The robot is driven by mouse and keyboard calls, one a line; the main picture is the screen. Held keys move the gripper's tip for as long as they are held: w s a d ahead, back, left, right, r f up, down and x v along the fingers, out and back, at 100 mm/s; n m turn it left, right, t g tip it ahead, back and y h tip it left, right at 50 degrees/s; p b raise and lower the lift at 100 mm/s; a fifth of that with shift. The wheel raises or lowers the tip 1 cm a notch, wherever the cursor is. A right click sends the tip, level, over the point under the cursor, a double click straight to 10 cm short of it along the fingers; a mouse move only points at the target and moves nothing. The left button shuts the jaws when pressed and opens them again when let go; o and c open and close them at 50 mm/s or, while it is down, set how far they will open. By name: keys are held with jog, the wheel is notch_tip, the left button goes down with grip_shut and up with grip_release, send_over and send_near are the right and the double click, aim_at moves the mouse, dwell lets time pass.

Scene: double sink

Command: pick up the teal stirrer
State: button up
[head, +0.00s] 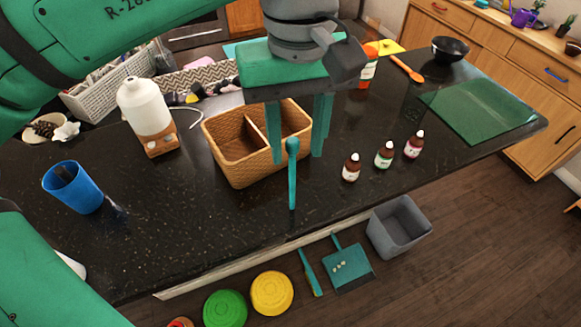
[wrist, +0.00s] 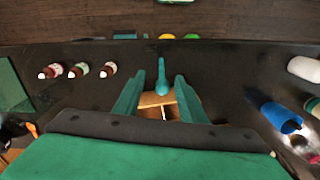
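The teal stirrer (head: 292,182) shows in front of the woven divided basket (head: 228,158), its wide end up by the basket's front wall and its thin end towards the counter's front edge. My gripper (head: 297,157) points down over the basket with its two fingers apart. In the wrist view the stirrer (wrist: 162,78) shows between the fingers of my gripper (wrist: 159,82), with a gap on each side. I cannot tell whether the stirrer leans on the basket or how far its wide end is from the fingertips in depth.
Small brown bottles (head: 384,156) stand right of the basket. A white pump bottle (head: 143,105) and a blue cup (head: 72,187) stand left. The dark counter (head: 230,225) is clear in front. A grey bin (head: 398,226) is on the floor beyond its edge.

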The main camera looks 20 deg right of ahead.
aim_at(294, 174)
notch_tip(294, 174, down, 3)
jog(key=shift+f, duration=0.2)
jog(key=shift+w+a+f, duration=0.1)
jog(key=shift+w+f, duration=0.05)
jog(key=shift+f, duration=0.75)
jog(key=shift+w+f, duration=0.2)
jog(key=shift+f, duration=0.65)
jog(key=shift+w+a+f, duration=0.1)
jog(key=shift+w+f, duration=0.05)
jog(key=shift+f, duration=0.75)
jog(key=shift+s+d, duration=0.1)
jog(key=shift+d, duration=0.05)
jog(key=shift+c, duration=0.2)
jog(key=c, duration=0.5)
jog(key=shift+a, duration=0.2)
grip_shut()
